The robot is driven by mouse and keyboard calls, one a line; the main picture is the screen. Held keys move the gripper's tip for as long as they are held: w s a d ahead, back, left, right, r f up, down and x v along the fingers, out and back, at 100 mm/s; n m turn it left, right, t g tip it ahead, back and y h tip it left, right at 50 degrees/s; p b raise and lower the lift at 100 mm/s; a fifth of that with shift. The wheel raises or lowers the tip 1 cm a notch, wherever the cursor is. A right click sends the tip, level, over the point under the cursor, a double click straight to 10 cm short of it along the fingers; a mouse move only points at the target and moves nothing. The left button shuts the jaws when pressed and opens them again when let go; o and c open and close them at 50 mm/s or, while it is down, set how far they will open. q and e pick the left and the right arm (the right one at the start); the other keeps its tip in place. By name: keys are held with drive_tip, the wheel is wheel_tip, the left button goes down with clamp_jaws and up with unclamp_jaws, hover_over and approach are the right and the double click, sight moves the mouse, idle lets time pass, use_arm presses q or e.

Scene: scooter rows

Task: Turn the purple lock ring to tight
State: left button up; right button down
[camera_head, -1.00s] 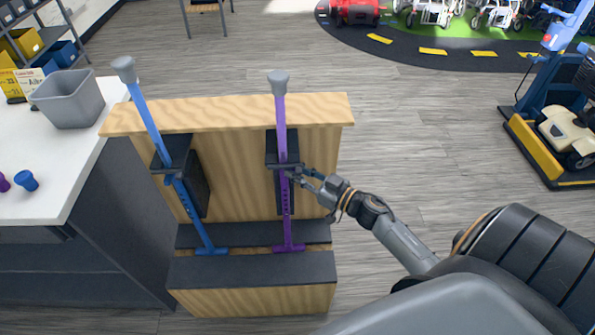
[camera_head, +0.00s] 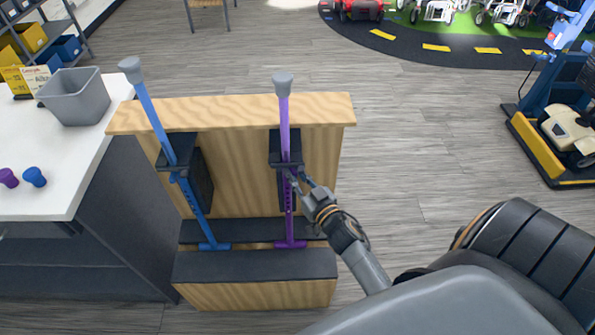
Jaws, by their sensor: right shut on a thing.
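A purple crutch-like pole (camera_head: 285,130) with a grey foot on top stands upright in a black holder (camera_head: 284,148) on the right of a wooden stand (camera_head: 235,112). Its lock ring is around the pole just under the holder, too small and covered to read its setting. My right gripper (camera_head: 294,173) is at that height, reaching from the lower right, shut on the purple lock ring. A blue pole (camera_head: 153,115) leans slightly in the left holder, with its own ring below it. My left gripper is not in view.
A white counter (camera_head: 60,150) at the left holds a grey bin (camera_head: 75,97), a purple knob (camera_head: 8,178) and a blue knob (camera_head: 35,177). The floor (camera_head: 430,130) right of the stand is open. A blue and yellow machine (camera_head: 550,130) stands at the far right.

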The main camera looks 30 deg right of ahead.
drive_tip(key=shift+a+m+h, duration=0.25)
drive_tip(key=shift+m+h, duration=0.35)
drive_tip(key=shift+h, duration=0.4)
drive_tip(key=shift+b, duration=0.3)
drive_tip(key=shift+w+r, duration=0.1)
drive_tip(key=c, duration=1.3)
unclamp_jaws()
drive_tip(key=shift+s+a, duration=0.2)
drive_tip(key=shift+s, duration=1.05)
drive_tip(key=shift+s+a, duration=0.2)
drive_tip(key=shift+s, duration=1.05)
drive_tip(key=shift+s+a, duration=0.2)
drive_tip(key=shift+s, duration=1.05)
